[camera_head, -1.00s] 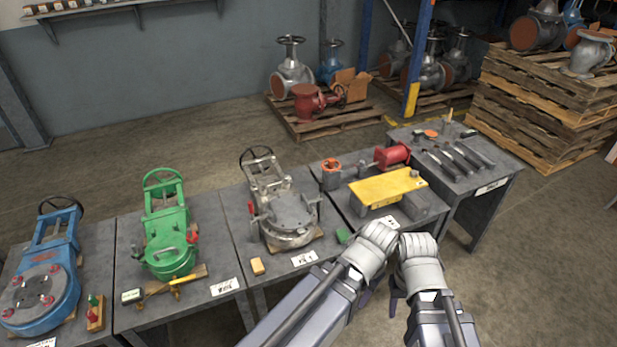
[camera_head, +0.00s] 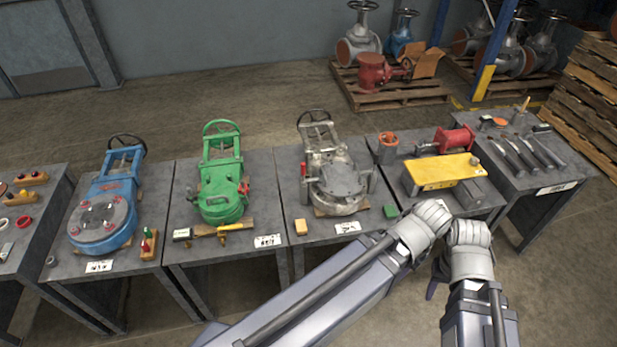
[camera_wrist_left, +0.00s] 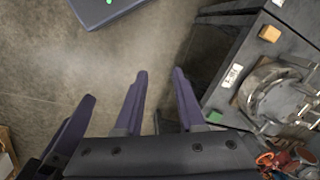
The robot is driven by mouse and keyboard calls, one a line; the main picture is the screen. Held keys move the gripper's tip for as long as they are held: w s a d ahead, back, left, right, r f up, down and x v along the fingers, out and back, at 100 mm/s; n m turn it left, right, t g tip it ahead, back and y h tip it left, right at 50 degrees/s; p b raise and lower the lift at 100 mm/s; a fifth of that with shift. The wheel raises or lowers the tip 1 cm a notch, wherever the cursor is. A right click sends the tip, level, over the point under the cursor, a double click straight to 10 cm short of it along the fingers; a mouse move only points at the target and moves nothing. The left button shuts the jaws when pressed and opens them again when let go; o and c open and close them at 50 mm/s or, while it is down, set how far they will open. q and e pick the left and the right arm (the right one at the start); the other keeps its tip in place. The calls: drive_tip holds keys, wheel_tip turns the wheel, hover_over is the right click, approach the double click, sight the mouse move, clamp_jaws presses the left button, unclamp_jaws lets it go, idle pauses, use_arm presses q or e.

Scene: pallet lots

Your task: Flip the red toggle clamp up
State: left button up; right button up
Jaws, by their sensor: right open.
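Small red handles show on two valve bodies in the head view: one (camera_head: 245,186) at the right side of the green valve (camera_head: 220,202), and one (camera_head: 304,170) at the left side of the grey valve (camera_head: 338,182). I cannot tell which is the red toggle clamp. My right gripper (camera_head: 436,284) hangs low in front of the tables, mostly hidden by the arms; it is open, apart from the valves. My left gripper (camera_wrist_left: 158,88) shows in the left wrist view, its purple fingers apart and empty, over bare floor beside a table.
A blue valve (camera_head: 104,218) stands on the table to the left. Tools (camera_head: 530,152) lie further right. Floor in front of the tables is clear.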

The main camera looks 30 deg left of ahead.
use_arm(q)
drive_tip(key=w+a+f+y+b, duration=0.1)
drive_tip(key=w+a+f+b, duration=0.2)
drive_tip(key=b, duration=0.1)
drive_tip(key=w+a+f+t+y+b, duration=0.1)
drive_tip(key=w+a+f+y+b, duration=0.1)
drive_tip(key=w+a+f+b, duration=0.1)
drive_tip(key=shift+w+a+f+n+b, duration=0.2)
drive_tip(key=shift+w+a+n+b, duration=0.15)
drive_tip(key=shift+w, duration=0.2)
clamp_jaws()
drive_tip(key=w+a+f+t+y+b, duration=0.2)
drive_tip(key=w+a+y+b, duration=1.1)
drive_tip(key=w+a+b, duration=0.5)
drive_tip(key=a+n+b, duration=0.1)
drive_tip(key=b, duration=0.3)
drive_tip(key=shift+a+f+t+b, duration=0.2)
drive_tip(key=shift+f+t+b, duration=0.1)
drive_tip(key=shift+b, duration=0.1)
